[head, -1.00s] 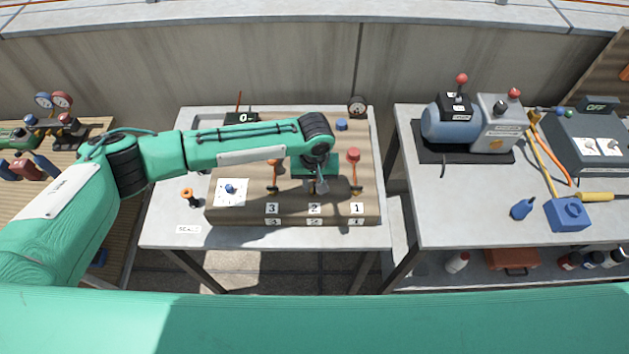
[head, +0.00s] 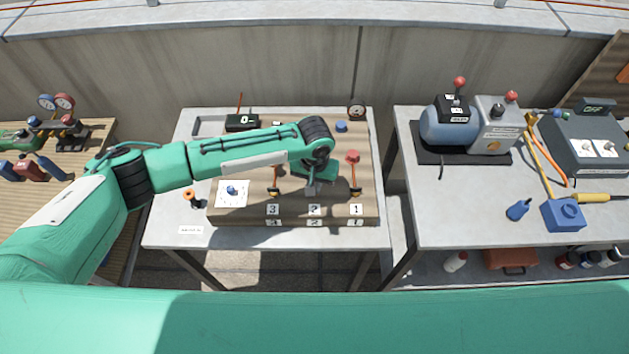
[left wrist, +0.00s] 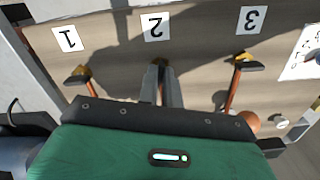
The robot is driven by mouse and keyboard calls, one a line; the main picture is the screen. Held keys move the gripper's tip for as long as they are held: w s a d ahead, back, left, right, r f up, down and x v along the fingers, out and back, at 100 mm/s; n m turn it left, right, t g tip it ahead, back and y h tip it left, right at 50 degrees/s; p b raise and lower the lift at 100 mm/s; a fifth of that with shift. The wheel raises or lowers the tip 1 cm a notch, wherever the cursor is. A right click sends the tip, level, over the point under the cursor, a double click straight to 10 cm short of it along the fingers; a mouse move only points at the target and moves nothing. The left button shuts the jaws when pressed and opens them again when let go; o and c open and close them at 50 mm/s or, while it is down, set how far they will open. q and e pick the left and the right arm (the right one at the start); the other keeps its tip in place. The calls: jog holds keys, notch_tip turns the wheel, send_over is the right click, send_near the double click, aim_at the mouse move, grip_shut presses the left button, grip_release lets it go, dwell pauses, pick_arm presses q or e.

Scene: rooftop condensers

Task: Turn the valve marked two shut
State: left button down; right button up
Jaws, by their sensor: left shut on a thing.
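The wooden board (head: 235,217) on the middle table carries three valves above plates marked 3 (head: 272,210), 2 (head: 314,210) and 1 (head: 356,209). My left gripper (head: 311,190) is at the valve over plate 2 and covers most of it in the head view. In the left wrist view its fingers (left wrist: 161,85) are shut on valve two (left wrist: 161,63), with only a brass-coloured bit showing between the tips. Valve one (left wrist: 78,76) and valve three (left wrist: 243,64) stand on either side, with orange handles and dark cross pieces. My right gripper is not in view.
A red knob (head: 353,156) and a blue knob (head: 341,126) rise from the board near valve one. A dial card (head: 233,193) sits left of valve three. A gauge (head: 357,107) stands behind. The right table (head: 450,200) holds a blue compressor (head: 447,124).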

pick_arm(q)
jog(key=m+p, duration=0.1)
jog(key=m, duration=0.3)
jog(key=shift+m+p, duration=0.3)
jog(key=shift+p, duration=0.1)
jog(key=m+p, duration=0.1)
jog(key=m, duration=0.3)
jog(key=shift+m, duration=0.3)
jog(key=m, duration=0.5)
jog(key=shift+m+p, duration=0.3)
jog(key=shift+m, duration=0.1)
jog(key=c, duration=1.6)
grip_release()
